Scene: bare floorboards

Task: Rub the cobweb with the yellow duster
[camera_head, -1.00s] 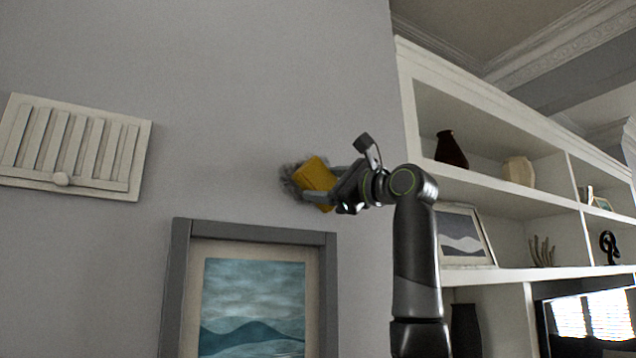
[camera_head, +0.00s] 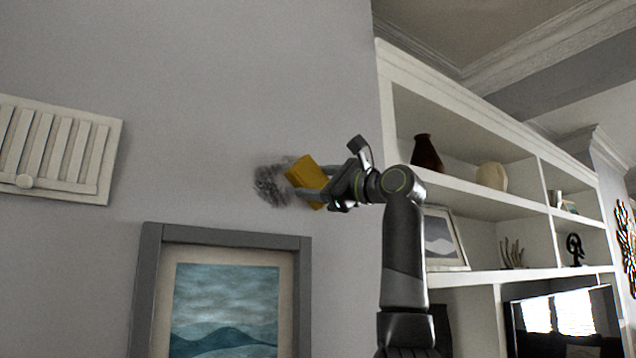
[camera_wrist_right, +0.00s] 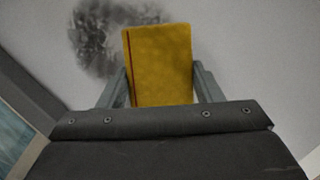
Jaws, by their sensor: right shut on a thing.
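The cobweb (camera_head: 270,185) is a dark grey smudge on the pale wall, above the framed picture. It also shows in the right wrist view (camera_wrist_right: 95,42), up and left of the duster. The yellow duster (camera_head: 306,180) is a flat block, tilted, held in front of the cobweb's right edge; it fills the middle of the right wrist view (camera_wrist_right: 158,65). My right gripper (camera_head: 322,184) is shut on the duster, a finger on each side of it. Whether the duster touches the wall cannot be told. My left gripper is not in view.
A grey-framed picture (camera_head: 150,290) hangs below the cobweb. A white slatted vent (camera_head: 60,150) is on the wall at left. A white shelf unit (camera_head: 480,200) with vases stands at right. The wall between vent and cobweb is clear.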

